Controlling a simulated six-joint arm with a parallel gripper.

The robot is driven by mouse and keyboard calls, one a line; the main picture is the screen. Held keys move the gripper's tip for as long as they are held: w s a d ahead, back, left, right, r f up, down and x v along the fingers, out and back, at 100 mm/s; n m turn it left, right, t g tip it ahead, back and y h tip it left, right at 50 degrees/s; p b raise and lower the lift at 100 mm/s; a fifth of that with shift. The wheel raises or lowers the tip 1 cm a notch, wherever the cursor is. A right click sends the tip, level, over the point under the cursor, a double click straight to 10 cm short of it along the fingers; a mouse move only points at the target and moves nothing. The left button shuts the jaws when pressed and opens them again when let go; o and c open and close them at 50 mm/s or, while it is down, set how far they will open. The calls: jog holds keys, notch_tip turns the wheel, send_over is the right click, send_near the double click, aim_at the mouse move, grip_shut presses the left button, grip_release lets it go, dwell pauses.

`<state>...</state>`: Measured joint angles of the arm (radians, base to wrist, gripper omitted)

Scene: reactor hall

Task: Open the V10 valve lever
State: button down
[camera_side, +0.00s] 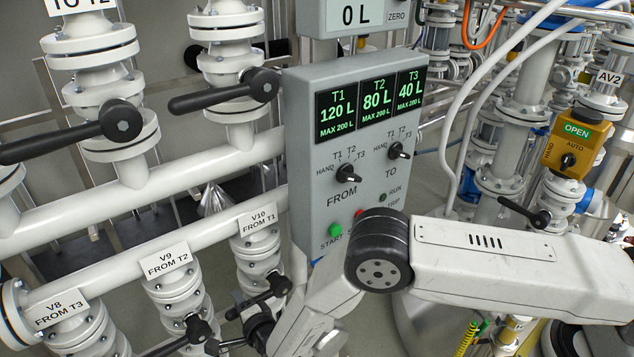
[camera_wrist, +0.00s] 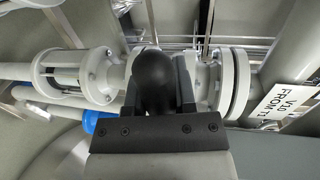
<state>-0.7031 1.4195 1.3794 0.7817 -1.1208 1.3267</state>
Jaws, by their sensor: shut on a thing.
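The V10 valve (camera_side: 257,255), labelled "FROM T1", stands at the lower middle of the side view, and its label (camera_wrist: 290,100) shows in the wrist view. Its black lever (camera_side: 262,299) points toward the lower left. In the wrist view the lever's rounded black end (camera_wrist: 155,78) sits between the jaws. My gripper (camera_wrist: 157,95) is shut on the lever. In the side view my gripper (camera_side: 245,328) is dark, small and partly merged with the levers, so its exact hold is hard to see there.
The V9 valve (camera_side: 175,290) and its black lever (camera_side: 190,338) stand close to the left, with V8 (camera_side: 70,325) beyond. The grey control panel (camera_side: 310,150) rises just behind. White pipes run across the left. Yellow AV2 actuator (camera_side: 575,140) is at right.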

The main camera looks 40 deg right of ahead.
jog(key=shift+f, duration=0.15)
dwell(0.6)
jog(key=shift+s+d+f+n+t+h, duration=0.1)
jog(key=shift+d+f+n+t+h, duration=0.4)
jog(key=shift+d+f+n, duration=1.7)
jog(key=shift+w+d+f+n+t+h, duration=0.1)
jog(key=shift+d+f+n+h, duration=1.05)
jog(key=shift+n, duration=1.9)
jog(key=shift+s+d+f+n+t+h, duration=0.1)
jog(key=shift+d+f+n+t+h, duration=0.2)
jog(key=shift+d+f+n, duration=1.6)
jog(key=shift+d+r+n, duration=0.15)
jog(key=shift+r+n, duration=0.35)
jog(key=shift+n, duration=0.25)
jog(key=c, duration=0.6)
grip_release()
jog(key=shift+o, duration=0.9)
jog(key=shift+a+r+y, duration=0.15)
jog(key=shift+a+y, duration=0.05)
jog(key=shift+y, duration=0.05)
